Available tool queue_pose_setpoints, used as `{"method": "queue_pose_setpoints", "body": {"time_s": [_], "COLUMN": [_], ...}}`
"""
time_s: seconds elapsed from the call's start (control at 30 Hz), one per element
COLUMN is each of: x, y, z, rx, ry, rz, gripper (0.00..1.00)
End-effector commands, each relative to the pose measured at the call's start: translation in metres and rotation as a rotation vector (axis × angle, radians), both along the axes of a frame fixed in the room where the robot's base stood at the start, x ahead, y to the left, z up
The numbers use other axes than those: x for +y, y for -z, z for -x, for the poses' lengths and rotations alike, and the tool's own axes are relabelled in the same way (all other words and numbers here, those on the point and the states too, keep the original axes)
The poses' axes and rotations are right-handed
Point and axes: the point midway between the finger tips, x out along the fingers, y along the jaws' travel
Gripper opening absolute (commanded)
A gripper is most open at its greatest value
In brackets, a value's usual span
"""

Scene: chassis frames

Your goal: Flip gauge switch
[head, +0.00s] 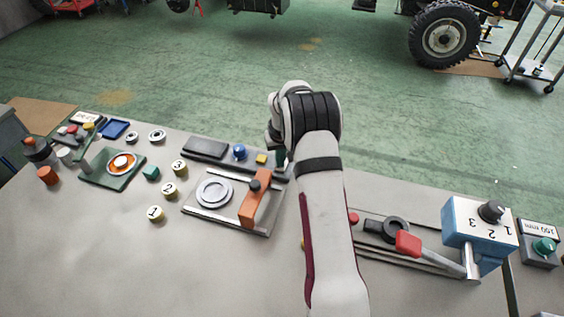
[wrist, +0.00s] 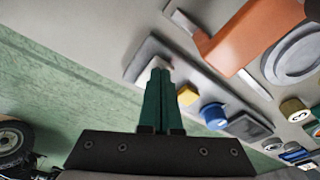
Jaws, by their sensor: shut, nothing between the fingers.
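My gripper (wrist: 158,78) is shut and empty, its two green fingers together. In the wrist view the fingertips are over or against a small white piece (wrist: 147,73) on a dark grey plate (wrist: 150,50). The fingers cover part of that piece, and I cannot tell whether they touch it or whether it is the gauge switch. In the head view my arm hides most of this spot, with only a bit of green finger (head: 281,158) showing. No part is clearly labelled as a gauge switch.
Close to the fingers are a yellow block (wrist: 187,95), a blue knob (wrist: 213,114) and a black box (head: 205,148). An orange bar (head: 255,199) stands on a framed plate with a silver ring (head: 213,192). A blue box (head: 478,222) and red-handled lever (head: 408,243) are at right.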

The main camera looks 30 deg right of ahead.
Motion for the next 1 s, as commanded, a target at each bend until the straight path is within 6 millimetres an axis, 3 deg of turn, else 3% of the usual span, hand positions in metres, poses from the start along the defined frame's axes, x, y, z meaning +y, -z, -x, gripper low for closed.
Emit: {"method": "queue_pose_setpoints", "body": {"time_s": [0.43, 1.0], "x": [0.0, 0.0], "y": [0.003, -0.06], "z": [0.0, 0.0], "rx": [-0.001, -0.002], "ry": [0.0, 0.0], "rz": [0.0, 0.001], "gripper": [0.0, 0.0]}}
